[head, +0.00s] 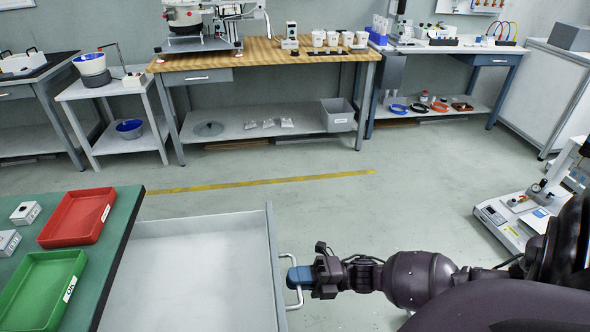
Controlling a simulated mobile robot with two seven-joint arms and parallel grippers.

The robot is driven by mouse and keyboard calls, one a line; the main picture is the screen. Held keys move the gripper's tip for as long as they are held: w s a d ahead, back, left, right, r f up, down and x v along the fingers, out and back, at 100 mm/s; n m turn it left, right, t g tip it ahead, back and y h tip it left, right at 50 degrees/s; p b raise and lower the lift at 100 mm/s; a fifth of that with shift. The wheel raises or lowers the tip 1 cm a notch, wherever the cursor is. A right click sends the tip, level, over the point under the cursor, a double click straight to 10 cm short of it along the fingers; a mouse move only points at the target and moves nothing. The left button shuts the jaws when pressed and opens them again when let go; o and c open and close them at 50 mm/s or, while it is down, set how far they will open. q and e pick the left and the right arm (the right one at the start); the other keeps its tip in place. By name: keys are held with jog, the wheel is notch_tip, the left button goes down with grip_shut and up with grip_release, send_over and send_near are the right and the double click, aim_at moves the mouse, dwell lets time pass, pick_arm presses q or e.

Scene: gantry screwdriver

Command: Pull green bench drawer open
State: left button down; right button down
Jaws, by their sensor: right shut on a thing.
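The green-topped bench (118,232) stands at the lower left. Its grey drawer (200,262) is pulled well out to the right, and the part of its inside that shows is empty. A light metal bar handle (290,261) is on the drawer's front panel. My right gripper (297,275) comes in from the right and is shut on this handle, its blue fingertips around the bar. My left gripper is not in view.
On the bench lie a red tray (78,216), a green tray (42,290) and small boxes. A white device (510,222) stands at the right. The floor between the drawer and the wooden-topped back table (265,56) is clear, with a yellow line.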

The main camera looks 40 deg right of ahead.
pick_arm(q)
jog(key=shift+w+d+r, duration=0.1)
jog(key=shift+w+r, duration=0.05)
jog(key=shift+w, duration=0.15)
pick_arm(e)
jog(key=c, duration=1.2)
grip_release()
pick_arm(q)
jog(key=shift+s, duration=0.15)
pick_arm(e)
jog(key=v, duration=1.1)
jog(key=shift+a, duration=0.1)
